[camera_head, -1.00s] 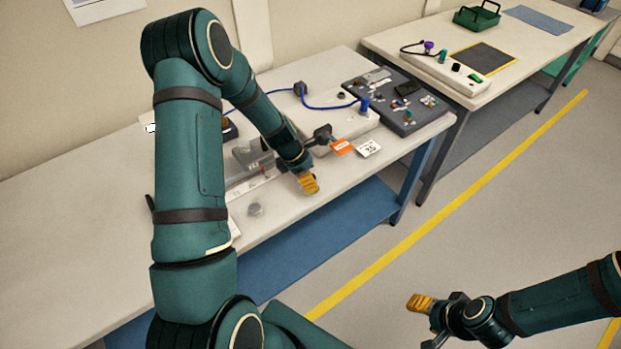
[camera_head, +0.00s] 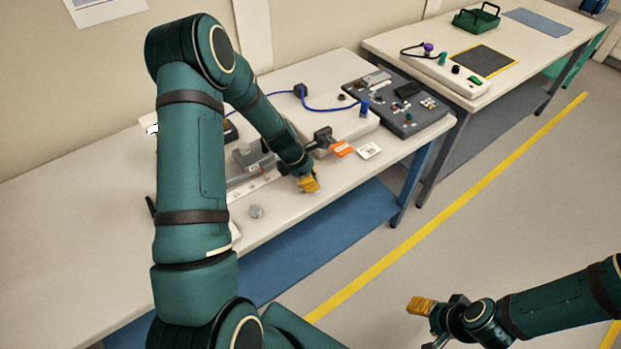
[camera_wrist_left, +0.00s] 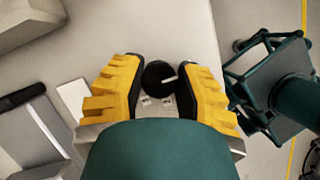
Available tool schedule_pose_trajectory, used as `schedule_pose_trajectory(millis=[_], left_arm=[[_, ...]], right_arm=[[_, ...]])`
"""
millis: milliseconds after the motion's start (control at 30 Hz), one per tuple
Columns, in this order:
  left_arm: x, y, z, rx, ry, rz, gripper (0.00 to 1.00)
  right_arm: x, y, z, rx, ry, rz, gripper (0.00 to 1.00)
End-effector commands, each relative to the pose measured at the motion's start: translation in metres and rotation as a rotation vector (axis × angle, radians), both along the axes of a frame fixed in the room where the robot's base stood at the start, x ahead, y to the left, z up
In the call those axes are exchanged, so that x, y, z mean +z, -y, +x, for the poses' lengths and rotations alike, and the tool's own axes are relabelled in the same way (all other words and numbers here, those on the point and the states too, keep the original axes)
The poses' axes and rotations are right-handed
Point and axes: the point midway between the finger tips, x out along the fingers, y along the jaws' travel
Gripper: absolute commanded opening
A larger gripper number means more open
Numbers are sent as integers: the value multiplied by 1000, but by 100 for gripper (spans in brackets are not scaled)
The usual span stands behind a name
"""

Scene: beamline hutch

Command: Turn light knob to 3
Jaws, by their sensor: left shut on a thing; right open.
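A round black knob (camera_wrist_left: 157,74) with a white pointer line shows between the yellow fingers in the left wrist view. Its pointer line points to the right and slightly up in that picture. Small pale labels (camera_wrist_left: 148,101) lie just below it, too small to read. My left gripper (camera_head: 309,185) is down at the front of the near bench and is shut on the knob. In the head view the gripper hides the knob. My right gripper (camera_head: 428,324) is open and empty, over the floor in front of the bench.
The near bench (camera_head: 80,225) carries grey boxes, an orange tag (camera_head: 342,149), a white tag (camera_head: 369,151), a blue cable (camera_head: 327,107) and a dark panel (camera_head: 420,119). A loose grey round piece (camera_head: 256,211) lies near its front edge. A second bench (camera_head: 395,45) stands behind right.

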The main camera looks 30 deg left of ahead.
Motion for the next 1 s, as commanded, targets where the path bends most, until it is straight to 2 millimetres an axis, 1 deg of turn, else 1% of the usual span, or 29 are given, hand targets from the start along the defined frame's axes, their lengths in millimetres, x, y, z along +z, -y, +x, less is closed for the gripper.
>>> schedule_pose_trajectory(millis=[167, 367, 1000], left_arm=[[-1, 1, 0, -64, -2, 0, 0], [-1, 1, -1, -205, -3, -1, 0], [-2, 1, -1, -811, -3, 0, 0]], right_arm=[[2, 0, 1, 0, 1, 0, 55], [5, 0, 1, -2, 3, 0, 55], [10, 1, 3, -6, 7, -2, 55]])
